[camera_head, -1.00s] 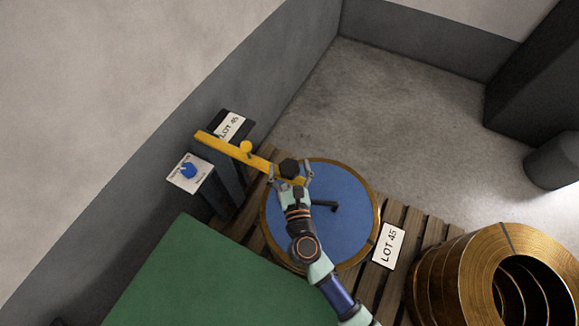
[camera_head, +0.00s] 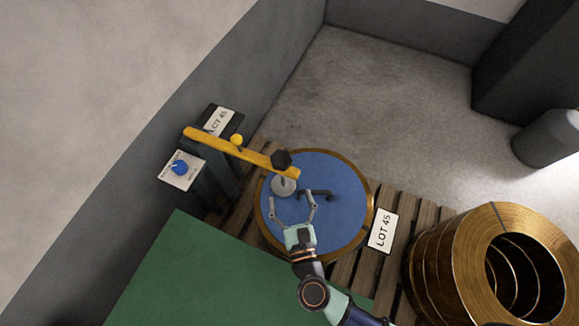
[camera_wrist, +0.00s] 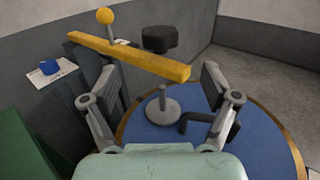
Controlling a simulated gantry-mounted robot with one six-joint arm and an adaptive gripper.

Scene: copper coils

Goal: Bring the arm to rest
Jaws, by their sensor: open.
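My gripper (camera_head: 293,211) is open and empty above the blue disc (camera_head: 338,222) that lies on the copper coil on the pallet. In the wrist view its two fingers (camera_wrist: 163,98) stand wide apart, with nothing between them in their grasp. Beyond the fingers, the yellow bar (camera_head: 215,144) reaches over the disc and carries a black knob (camera_head: 281,158) near its end. A round grey foot (camera_head: 284,187) on a stem stands under the bar on the disc. A dark handle (camera_head: 318,193) sits on the disc beside the foot, close to the right finger.
The bar is held by a dark post beside a panel with a blue knob (camera_head: 180,167). A green surface (camera_head: 225,275) lies at lower left. A stack of copper coils (camera_head: 450,265) stands at right, with a LOT 45 card (camera_head: 382,231) on the pallet (camera_head: 421,213).

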